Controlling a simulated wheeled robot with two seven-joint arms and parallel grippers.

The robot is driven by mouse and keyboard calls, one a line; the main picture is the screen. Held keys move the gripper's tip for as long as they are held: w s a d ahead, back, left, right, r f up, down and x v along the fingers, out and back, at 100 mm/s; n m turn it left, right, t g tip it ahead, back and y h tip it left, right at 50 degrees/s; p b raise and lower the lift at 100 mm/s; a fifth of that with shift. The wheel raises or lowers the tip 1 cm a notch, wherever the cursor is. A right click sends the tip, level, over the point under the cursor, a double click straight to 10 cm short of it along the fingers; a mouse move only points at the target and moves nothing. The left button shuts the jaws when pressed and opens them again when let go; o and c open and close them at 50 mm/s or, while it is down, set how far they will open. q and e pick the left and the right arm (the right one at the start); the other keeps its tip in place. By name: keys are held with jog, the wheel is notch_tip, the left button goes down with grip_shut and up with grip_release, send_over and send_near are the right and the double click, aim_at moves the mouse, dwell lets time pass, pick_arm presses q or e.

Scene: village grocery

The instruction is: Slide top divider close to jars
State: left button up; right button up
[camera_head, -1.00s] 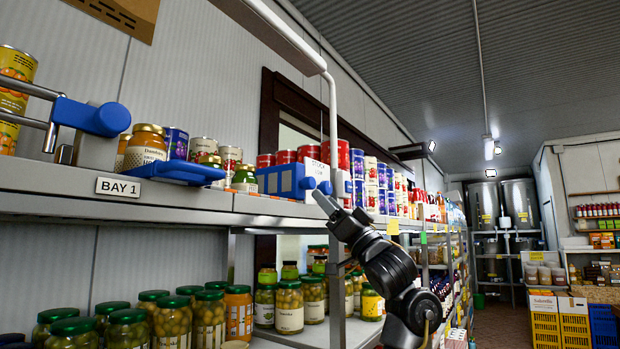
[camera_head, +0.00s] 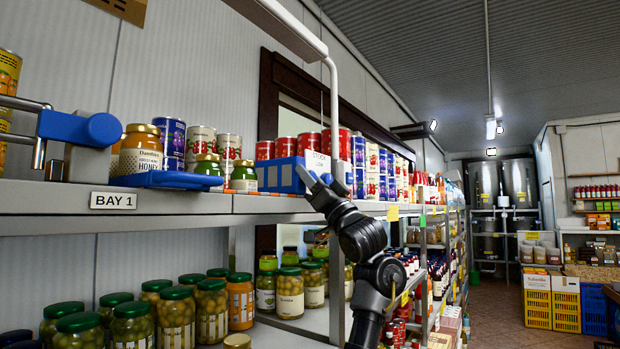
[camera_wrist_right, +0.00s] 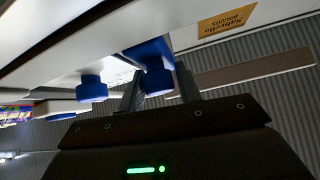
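Honey jars with gold lids (camera_head: 141,150) and green-lidded jars (camera_head: 244,176) stand on the top shelf. To their right is a blue slotted divider (camera_head: 282,175), with a white "STOCK LOW" plate (camera_head: 318,160) and blue knobs at its front. My right gripper (camera_head: 304,174) is at this front, its fingers covering part of it. In the right wrist view, a blue knob (camera_wrist_right: 157,80) lies between the spread fingers of my right gripper (camera_wrist_right: 158,88); a gap shows beside it, and firm contact cannot be told. A second blue knob (camera_wrist_right: 92,88) is left of it. My left gripper is not in view.
A blue tray (camera_head: 168,180) sits at the shelf edge under the jars. A blue-ended bracket with metal rods (camera_head: 100,130) is farther left. Cans (camera_head: 312,143) stand right behind the divider. A white upright post (camera_head: 334,110) rises just right of my gripper. The lower shelf holds olive jars (camera_head: 176,310).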

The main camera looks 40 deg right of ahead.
grip_shut()
jog(key=shift+s+a+f+b, duration=0.1)
jog(key=shift+a+f+b, duration=0.05)
jog(key=shift+a+b, duration=0.2)
jog(key=a+b, duration=0.1)
jog(key=a, duration=0.1)
jog(key=s+a, duration=0.1)
jog(key=a, duration=0.1)
jog(key=shift+s+a+b, duration=0.15)
jog(key=shift+a+b, duration=0.05)
jog(key=shift+b, duration=0.2)
jog(key=shift+d, duration=0.15)
jog(key=shift+o, duration=2.3)
grip_release()
